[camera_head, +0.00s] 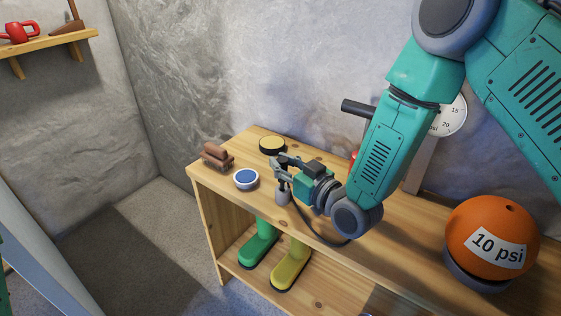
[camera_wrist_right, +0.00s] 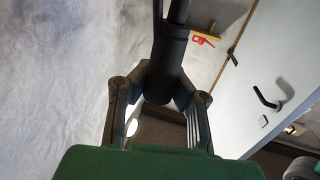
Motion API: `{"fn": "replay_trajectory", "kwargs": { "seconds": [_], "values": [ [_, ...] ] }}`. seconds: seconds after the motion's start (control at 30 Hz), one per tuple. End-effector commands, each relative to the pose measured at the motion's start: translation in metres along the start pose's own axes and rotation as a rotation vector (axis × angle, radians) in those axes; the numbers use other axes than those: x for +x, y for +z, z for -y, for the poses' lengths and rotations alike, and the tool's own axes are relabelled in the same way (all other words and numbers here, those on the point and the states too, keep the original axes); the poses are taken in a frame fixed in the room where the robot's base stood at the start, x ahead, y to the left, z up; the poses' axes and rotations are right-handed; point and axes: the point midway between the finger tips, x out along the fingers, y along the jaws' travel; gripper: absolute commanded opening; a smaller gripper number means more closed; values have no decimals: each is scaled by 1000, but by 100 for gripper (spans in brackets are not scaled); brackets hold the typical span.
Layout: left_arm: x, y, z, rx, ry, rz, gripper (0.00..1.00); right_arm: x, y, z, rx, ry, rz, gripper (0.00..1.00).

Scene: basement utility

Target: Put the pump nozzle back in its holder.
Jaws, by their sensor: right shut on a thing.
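My right gripper (camera_head: 281,174) is shut on the pump nozzle (camera_head: 283,197), a grey cylinder, above the wooden bench near its left end. In the right wrist view the dark nozzle (camera_wrist_right: 171,55) runs up from between the fingers (camera_wrist_right: 160,88). A dark hose (camera_head: 317,235) curves from near the gripper down to the right, past my wrist. The pump's dark handle (camera_head: 358,108) and round white gauge (camera_head: 452,116) show behind my right forearm, which hides most of the pump. I cannot make out the holder. My left gripper is out of view.
On the bench (camera_head: 213,188) are a brown brush-like object (camera_head: 217,155), a blue-topped tin (camera_head: 246,178), a yellow-topped tin (camera_head: 272,145) and an orange ball (camera_head: 492,238) marked 10 psi. Rough walls enclose the back.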

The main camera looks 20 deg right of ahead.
Motion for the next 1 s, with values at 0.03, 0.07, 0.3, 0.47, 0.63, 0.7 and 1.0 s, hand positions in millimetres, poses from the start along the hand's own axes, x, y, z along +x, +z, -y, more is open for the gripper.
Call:
{"fn": "replay_trajectory", "kwargs": {
  "seconds": [0.03, 0.07, 0.3, 0.47, 0.63, 0.7, 1.0],
  "values": [
    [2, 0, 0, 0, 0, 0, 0, 0, 3, 0, 0, 0, 0, 0],
    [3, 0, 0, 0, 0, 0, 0, 0, 4, 0, 0, 0, 0, 0],
    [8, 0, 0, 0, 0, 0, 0, 0, 11, 0, 0, 0, 0, 0],
    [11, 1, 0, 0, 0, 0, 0, 0, 16, 0, 0, 0, 0, 0],
    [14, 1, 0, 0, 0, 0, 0, 0, 21, 0, -1, 0, 0, 0],
    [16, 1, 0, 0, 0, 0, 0, 0, 23, 0, -1, 0, -1, 0],
    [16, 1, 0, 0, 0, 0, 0, 1, 23, 0, 0, 0, 0, 37]
  ]
}}
